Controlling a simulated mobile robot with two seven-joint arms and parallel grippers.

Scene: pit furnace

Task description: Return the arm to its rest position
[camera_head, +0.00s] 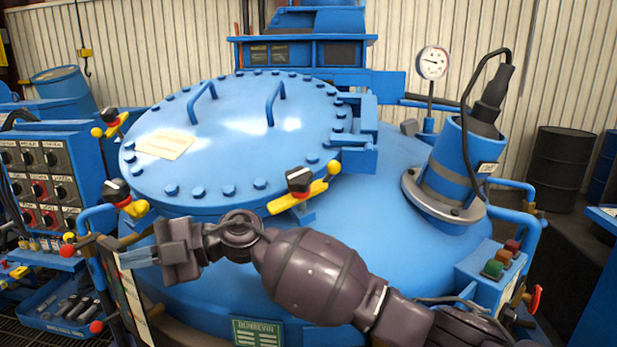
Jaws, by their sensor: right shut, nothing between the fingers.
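My right arm (318,277) comes in from the lower right and reaches across the front of the blue pit furnace (400,215). My right gripper (138,257) points left, with its fingers together and empty, near the red-knobbed lever (82,249) at the furnace's left side. I cannot tell if it touches the lever. The round bolted lid (235,140) lies flat on the furnace, with two handles on top. The arm hides part of the furnace front. My left gripper is not in view.
A control panel (40,178) with several knobs stands at the left, above a blue tool tray (65,303). Yellow clamps (300,192) sit around the lid. A button box (492,272) is at the right. A gauge (432,63) and dark barrels (562,167) stand behind.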

